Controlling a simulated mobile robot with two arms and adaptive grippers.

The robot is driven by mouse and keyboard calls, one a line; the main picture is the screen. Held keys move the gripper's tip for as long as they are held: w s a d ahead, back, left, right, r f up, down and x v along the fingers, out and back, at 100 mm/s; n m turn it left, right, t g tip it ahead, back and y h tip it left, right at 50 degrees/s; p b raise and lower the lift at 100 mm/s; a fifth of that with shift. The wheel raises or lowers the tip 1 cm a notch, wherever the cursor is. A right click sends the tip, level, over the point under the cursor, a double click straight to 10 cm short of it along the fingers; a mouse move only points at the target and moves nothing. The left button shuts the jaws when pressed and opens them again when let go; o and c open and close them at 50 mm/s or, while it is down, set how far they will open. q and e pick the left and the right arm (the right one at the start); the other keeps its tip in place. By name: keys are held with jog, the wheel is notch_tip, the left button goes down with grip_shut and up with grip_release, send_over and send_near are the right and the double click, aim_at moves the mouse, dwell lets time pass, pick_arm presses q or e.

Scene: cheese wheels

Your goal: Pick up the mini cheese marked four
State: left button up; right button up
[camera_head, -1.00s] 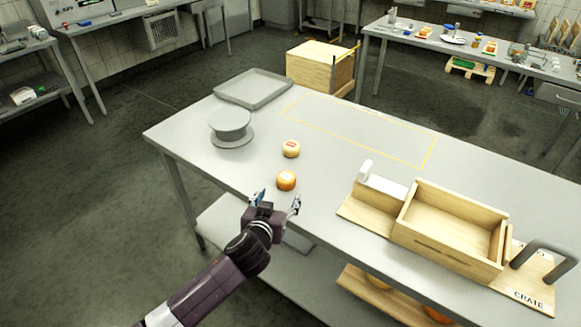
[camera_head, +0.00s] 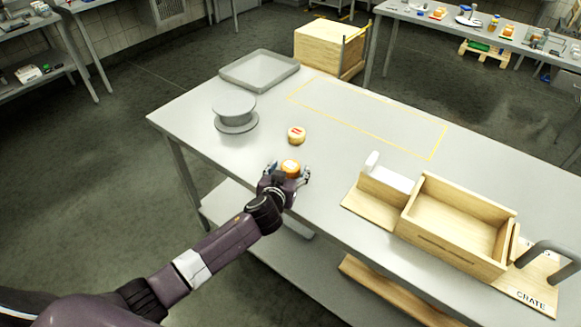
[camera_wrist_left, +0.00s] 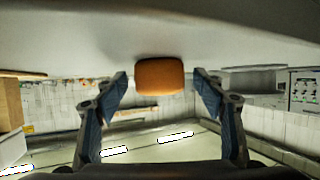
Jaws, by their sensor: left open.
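Two mini cheeses are on the grey table (camera_head: 345,165). The nearer one is an orange cheese (camera_head: 290,167), and the farther one is a pale yellow cheese (camera_head: 297,135) with a red mark on top. I cannot read a number on either. My left gripper (camera_head: 288,173) is open at the table's front edge, with its fingers on either side of the orange cheese. In the left wrist view the orange cheese (camera_wrist_left: 160,76) sits centred between and just beyond the open fingertips (camera_wrist_left: 160,85). My right gripper is not in view.
A round grey stand (camera_head: 235,113) and a grey tray (camera_head: 259,70) are at the table's left and back. A wooden crate (camera_head: 455,225) in a wooden fixture stands on the right. A yellow outlined area (camera_head: 368,118) is bare.

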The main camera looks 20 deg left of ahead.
pick_arm(q)
jog(key=shift+w+f, duration=0.25)
jog(key=shift+w, duration=0.25)
jog(key=c, duration=1.3)
